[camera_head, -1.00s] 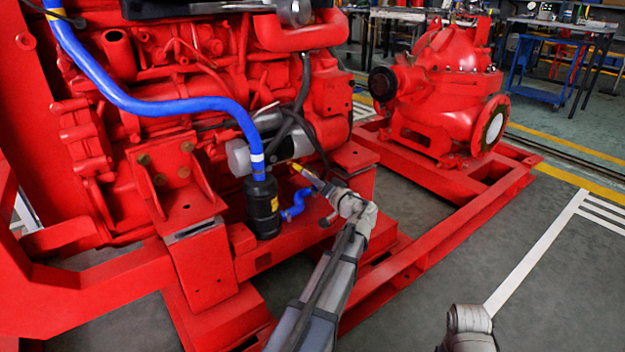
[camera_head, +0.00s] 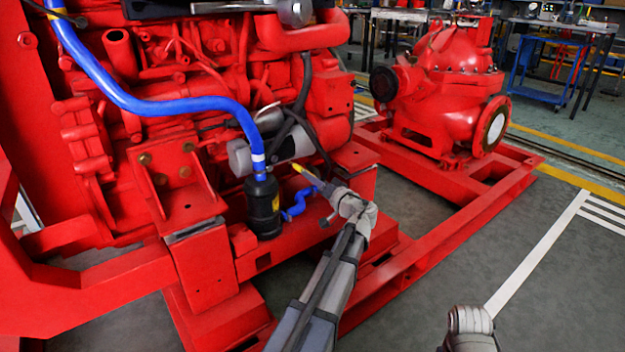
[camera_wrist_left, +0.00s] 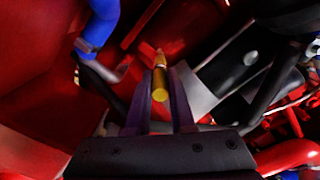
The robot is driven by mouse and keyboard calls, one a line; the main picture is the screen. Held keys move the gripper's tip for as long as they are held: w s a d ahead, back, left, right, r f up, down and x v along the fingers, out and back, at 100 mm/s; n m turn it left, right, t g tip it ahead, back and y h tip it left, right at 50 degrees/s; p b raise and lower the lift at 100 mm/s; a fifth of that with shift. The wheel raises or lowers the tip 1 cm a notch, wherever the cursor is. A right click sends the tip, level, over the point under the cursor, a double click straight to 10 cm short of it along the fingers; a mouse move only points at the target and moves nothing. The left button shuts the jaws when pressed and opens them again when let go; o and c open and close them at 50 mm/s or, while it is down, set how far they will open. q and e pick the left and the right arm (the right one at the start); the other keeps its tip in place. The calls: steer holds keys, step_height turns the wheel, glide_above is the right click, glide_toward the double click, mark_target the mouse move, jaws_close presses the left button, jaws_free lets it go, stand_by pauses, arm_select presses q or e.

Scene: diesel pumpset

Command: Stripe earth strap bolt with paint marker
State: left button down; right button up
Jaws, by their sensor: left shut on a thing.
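My left gripper (camera_head: 318,182) reaches in low beside the engine and is shut on a slim yellow paint marker (camera_head: 299,168). In the left wrist view the marker (camera_wrist_left: 159,84) stands out between the two dark fingers (camera_wrist_left: 163,98), its pale narrow tip pointing away from the gripper. The tip is close to the grey starter-like cylinder (camera_head: 240,157) and black cables; I cannot tell whether it touches anything. I cannot clearly make out the earth strap bolt or any stripe on it.
A black filter canister (camera_head: 262,207) and blue hose (camera_head: 150,105) stand left of the gripper. Black cables (camera_head: 303,95) hang above it. The red base frame (camera_head: 440,225) runs below and right, with a red pump (camera_head: 450,95) on it. Grey floor at right is clear.

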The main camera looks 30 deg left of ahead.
arm_select(q)
steer(key=shift+r+p, duration=0.5)
steer(key=shift+r, duration=0.05)
stand_by(0.8)
steer(key=shift+s+d, duration=0.1)
steer(key=shift+d, duration=0.1)
stand_by(0.7)
steer(key=shift+v, duration=2.45)
